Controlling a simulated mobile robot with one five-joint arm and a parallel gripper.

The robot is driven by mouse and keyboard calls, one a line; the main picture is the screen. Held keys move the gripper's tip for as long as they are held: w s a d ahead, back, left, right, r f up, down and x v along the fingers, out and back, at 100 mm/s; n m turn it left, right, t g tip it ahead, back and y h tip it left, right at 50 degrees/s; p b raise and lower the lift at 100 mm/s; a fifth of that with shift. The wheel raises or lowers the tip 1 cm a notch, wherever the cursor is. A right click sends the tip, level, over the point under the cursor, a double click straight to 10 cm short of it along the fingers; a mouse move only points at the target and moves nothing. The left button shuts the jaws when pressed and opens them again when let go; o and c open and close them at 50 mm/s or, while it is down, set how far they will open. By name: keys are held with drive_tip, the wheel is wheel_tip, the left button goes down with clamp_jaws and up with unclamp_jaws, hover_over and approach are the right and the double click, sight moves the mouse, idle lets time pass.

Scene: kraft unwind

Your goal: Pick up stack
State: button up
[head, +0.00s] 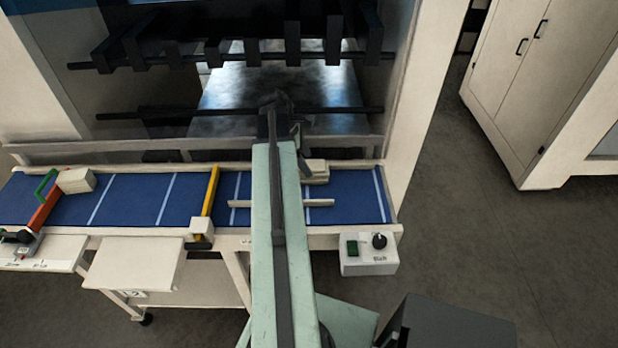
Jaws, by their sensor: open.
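A small cream stack (317,170) of flat pieces lies on the blue conveyor belt (352,190), near its back edge. It is just right of my arm, which hides part of its left side. My arm reaches up the middle of the picture and over the belt. My gripper (285,125) is at the arm's far end, small and dark, a little beyond and left of the stack. Its jaws are open and I see nothing held in them. The exact gap between jaws and stack cannot be told.
A thin cream bar (318,203) lies across the belt, partly behind my arm. A yellow gate bar (210,190) crosses the belt to the left. A cream block (76,181) sits at the left end. A machine frame with dark rods (340,110) stands behind. A control box (369,255) is front right.

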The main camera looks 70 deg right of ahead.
sight(310, 165)
drive_tip(key=b+x, duration=0.2)
drive_tip(key=x, duration=0.2)
drive_tip(key=shift+w+b, duration=0.15)
drive_tip(key=shift+b, duration=0.15)
drive_tip(key=shift+f, duration=0.1)
drive_tip(key=shift+s, duration=0.25)
drive_tip(key=c, duration=1.6)
wheel_tip(310, 165, up, 11)
drive_tip(key=p, duration=1)
drive_tip(key=shift+f, duration=0.3)
